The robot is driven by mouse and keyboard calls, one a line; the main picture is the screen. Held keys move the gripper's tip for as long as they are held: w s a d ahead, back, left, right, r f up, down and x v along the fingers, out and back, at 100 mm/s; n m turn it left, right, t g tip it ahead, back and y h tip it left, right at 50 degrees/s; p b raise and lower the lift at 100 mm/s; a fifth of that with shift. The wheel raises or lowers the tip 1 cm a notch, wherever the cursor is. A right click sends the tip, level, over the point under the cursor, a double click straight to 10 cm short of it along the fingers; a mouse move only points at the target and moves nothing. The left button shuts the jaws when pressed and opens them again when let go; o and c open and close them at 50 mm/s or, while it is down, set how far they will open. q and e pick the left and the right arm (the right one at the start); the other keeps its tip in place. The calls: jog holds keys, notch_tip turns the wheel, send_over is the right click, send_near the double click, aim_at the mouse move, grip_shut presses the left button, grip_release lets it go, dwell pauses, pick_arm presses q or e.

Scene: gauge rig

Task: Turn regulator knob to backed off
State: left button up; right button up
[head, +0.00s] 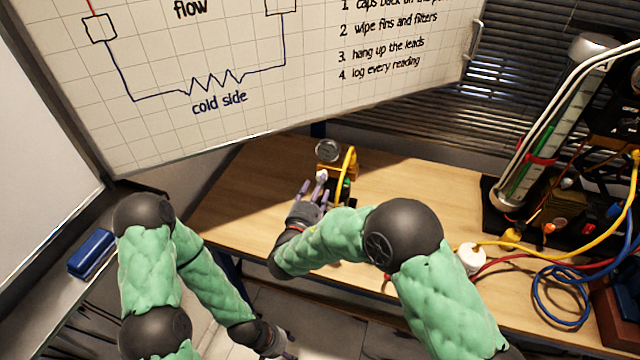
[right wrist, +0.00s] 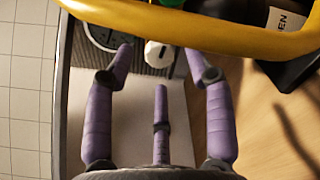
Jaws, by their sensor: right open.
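In the right wrist view the fingertips (right wrist: 160,65) show nothing gripped. My left gripper (head: 285,348) hangs low by the bottom edge, partly hidden.
On the bench (head: 430,185) at right stand a tall glass-tube meter (head: 530,160), a white round fitting (head: 471,258) and coloured leads (head: 560,295). A whiteboard (head: 250,110) hangs behind.

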jog(key=shift+x, duration=1.3)
jog(key=shift+c, duration=0.3)
grip_shut()
jog(key=shift+n+b, duration=0.45)
jog(key=shift+n, duration=0.65)
jog(key=shift+o, duration=0.3)
grip_release()
